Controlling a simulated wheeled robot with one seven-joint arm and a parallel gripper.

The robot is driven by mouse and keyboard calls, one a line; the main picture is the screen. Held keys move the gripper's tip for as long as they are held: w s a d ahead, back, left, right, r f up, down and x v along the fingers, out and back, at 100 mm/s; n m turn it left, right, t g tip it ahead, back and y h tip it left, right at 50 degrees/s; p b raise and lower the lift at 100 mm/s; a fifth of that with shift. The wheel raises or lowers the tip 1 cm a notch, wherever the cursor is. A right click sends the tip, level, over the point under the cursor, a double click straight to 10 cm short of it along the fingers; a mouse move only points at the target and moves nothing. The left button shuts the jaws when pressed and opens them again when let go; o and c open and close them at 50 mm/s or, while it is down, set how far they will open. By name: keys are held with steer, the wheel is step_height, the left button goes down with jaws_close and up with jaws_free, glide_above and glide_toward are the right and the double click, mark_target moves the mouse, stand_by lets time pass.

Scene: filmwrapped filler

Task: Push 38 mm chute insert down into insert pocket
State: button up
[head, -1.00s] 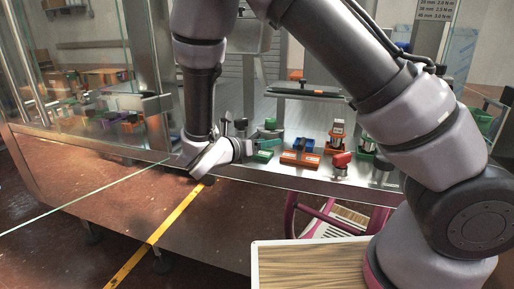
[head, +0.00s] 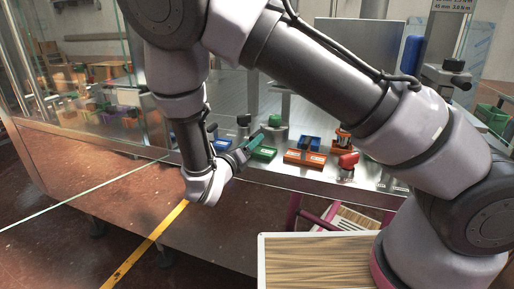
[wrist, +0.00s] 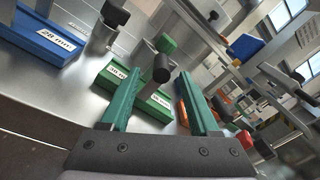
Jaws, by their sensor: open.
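My gripper (head: 251,143) is at the front edge of the steel work surface, left of centre in the head view. In the wrist view its two teal fingers (wrist: 157,84) stand apart with nothing clamped between them. A green labelled block (wrist: 143,93) lies on the steel beyond and between the fingers; its label seems to read 38 mm, but is small. The same green block (head: 264,153) sits just right of my gripper in the head view. A black-capped post (wrist: 160,68) stands at the block, between the fingers. I cannot make out the insert's seating in the pocket.
A blue block (wrist: 40,38) marked 28 mm lies left in the wrist view. A glass panel (head: 80,85) stands left.

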mark_target(261, 132)
steer(key=x, duration=0.7)
steer(key=shift+w+d+r, duration=0.15)
steer(key=shift+w, duration=0.25)
jaws_close()
